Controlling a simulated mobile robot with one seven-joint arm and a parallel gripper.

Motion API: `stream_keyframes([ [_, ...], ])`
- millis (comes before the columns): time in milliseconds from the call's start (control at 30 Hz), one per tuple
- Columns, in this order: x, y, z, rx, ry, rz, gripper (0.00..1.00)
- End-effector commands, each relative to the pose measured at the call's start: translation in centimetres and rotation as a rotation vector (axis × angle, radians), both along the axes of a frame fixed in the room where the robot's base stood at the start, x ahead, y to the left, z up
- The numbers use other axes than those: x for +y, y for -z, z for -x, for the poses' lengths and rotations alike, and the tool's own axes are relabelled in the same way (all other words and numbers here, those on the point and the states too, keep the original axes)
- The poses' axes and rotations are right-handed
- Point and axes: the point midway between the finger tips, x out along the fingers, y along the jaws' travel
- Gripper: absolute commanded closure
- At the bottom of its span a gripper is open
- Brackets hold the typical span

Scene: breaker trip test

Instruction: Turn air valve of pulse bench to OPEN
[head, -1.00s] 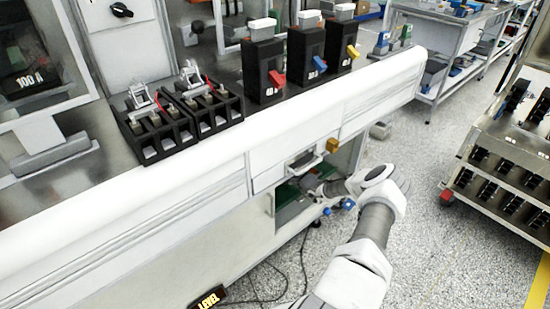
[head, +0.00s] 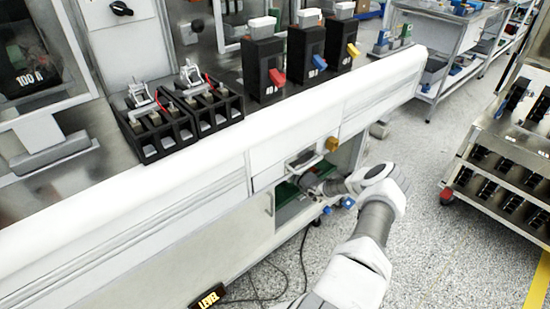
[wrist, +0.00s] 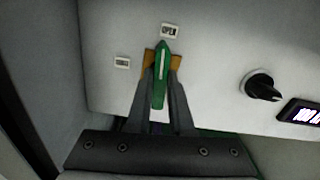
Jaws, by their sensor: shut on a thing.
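In the wrist view the air valve's green handle (wrist: 160,72) stands in front of an ochre base on a pale panel. The handle points up toward the OPEN label (wrist: 169,30). A second small label (wrist: 122,62), too blurred to read, is to the left of the handle. My gripper (wrist: 162,95) is shut on the green handle, one finger on each side. In the head view my gripper (head: 312,183) reaches into the opening under the bench front, and the valve is hidden there.
A black knob (wrist: 262,86) and a lit display (wrist: 302,112) are right of the valve. The bench (head: 200,165) carries black breakers (head: 263,70) on top. A cart (head: 500,165) stands at the right. Cables (head: 275,283) lie on the floor below the opening.

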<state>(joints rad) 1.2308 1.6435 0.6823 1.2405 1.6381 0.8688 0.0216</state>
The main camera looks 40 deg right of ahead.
Motion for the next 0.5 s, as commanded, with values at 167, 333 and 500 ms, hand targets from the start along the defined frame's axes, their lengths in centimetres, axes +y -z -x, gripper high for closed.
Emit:
stream_keyframes([
  [167, -0.03, 0.10, 0.07, 0.008, 0.000, -0.078, 1.00],
  [333, -0.03, 0.10, 0.07, 0.011, 0.000, -0.118, 1.00],
  [500, -0.02, 0.10, 0.08, 0.012, 0.000, -0.133, 1.00],
])
